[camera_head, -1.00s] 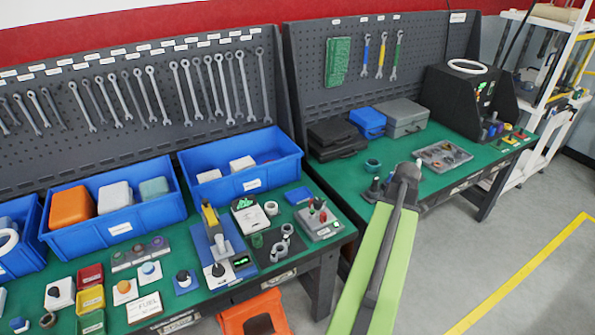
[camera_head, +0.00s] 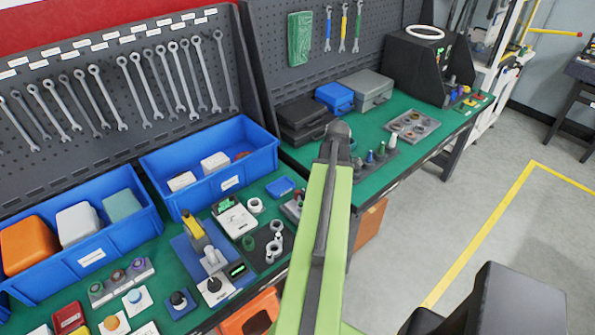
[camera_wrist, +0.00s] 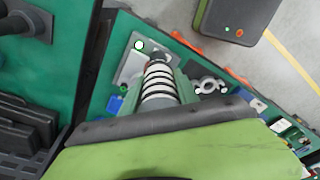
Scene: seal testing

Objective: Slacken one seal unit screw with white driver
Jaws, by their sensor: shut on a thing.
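My gripper (camera_wrist: 158,76) is shut on a ribbed black-and-white piece (camera_wrist: 158,84) with a dark tip, seen between green fingers in the wrist view. I cannot tell for sure that this is the white driver. In the head view the gripper is hidden by my arm. A driver stand on the right bench holds a blue driver (camera_head: 370,157), a green one (camera_head: 381,149) and a white-topped one (camera_head: 392,142). Grey metal rings (camera_head: 274,246) lie on a black plate on the left bench and show in the wrist view (camera_wrist: 210,85). No seal unit screw can be made out.
A blue-and-yellow press (camera_head: 194,228) stands near the left bench's front. Blue bins (camera_head: 225,185) line its back. Grey and black cases (camera_head: 368,92) and a ring tray (camera_head: 412,125) are on the right bench. An orange stool (camera_head: 250,315) is below.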

